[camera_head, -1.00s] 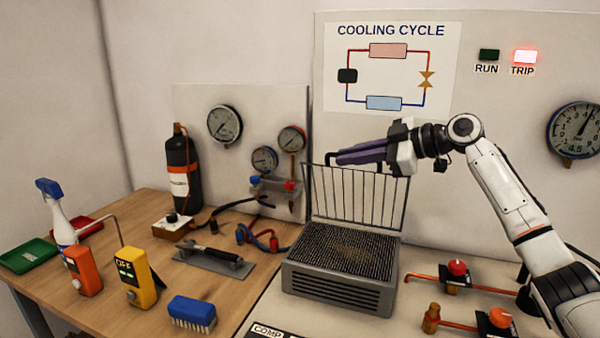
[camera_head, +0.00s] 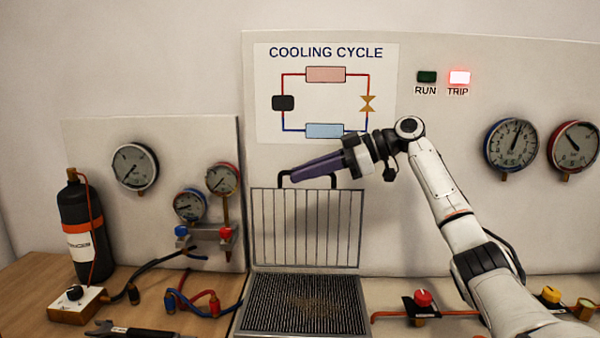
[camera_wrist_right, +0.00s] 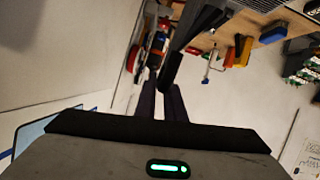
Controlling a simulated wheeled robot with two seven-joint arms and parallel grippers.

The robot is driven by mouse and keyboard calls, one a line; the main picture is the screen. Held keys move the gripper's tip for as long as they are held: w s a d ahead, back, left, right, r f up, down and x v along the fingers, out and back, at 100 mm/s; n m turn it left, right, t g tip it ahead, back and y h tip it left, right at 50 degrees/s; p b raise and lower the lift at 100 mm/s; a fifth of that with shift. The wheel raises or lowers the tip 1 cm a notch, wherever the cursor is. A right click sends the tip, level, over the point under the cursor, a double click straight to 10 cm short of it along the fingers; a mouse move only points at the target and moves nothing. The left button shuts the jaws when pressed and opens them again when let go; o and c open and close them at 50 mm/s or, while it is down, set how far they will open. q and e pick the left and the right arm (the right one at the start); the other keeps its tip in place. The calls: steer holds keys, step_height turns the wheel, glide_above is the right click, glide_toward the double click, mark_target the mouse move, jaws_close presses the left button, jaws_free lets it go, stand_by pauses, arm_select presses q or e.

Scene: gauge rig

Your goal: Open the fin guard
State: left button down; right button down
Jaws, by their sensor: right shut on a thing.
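The fin guard, a wire grille (camera_head: 306,228), stands raised, about upright, at the back edge of the finned unit (camera_head: 300,305) in the head view. The dark, dusty fins below it are uncovered. My right gripper (camera_head: 300,173) is at the guard's top edge, its purple fingers shut on the black handle (camera_head: 285,180). In the right wrist view, the dark bar of the handle (camera_wrist_right: 173,66) shows at the fingers (camera_wrist_right: 160,103); the exact contact is hard to see. My left gripper is out of view.
The wall panel with the cooling diagram (camera_head: 325,92) is close behind the guard. Valves with a red knob (camera_head: 423,298) and a yellow knob (camera_head: 551,294) stand at right. A black cylinder (camera_head: 82,235), hoses and gauges are at left. The red TRIP lamp (camera_head: 459,77) is lit.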

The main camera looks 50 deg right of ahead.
steer(key=shift+f, duration=0.35)
steer(key=c, duration=2.2)
jaws_free()
steer(key=shift+o, duration=0.4)
steer(key=shift+d, duration=0.1)
steer(key=shift+r, duration=0.15)
steer(key=b+v, duration=0.1)
steer(key=v, duration=0.9)
steer(key=shift+s, duration=0.1)
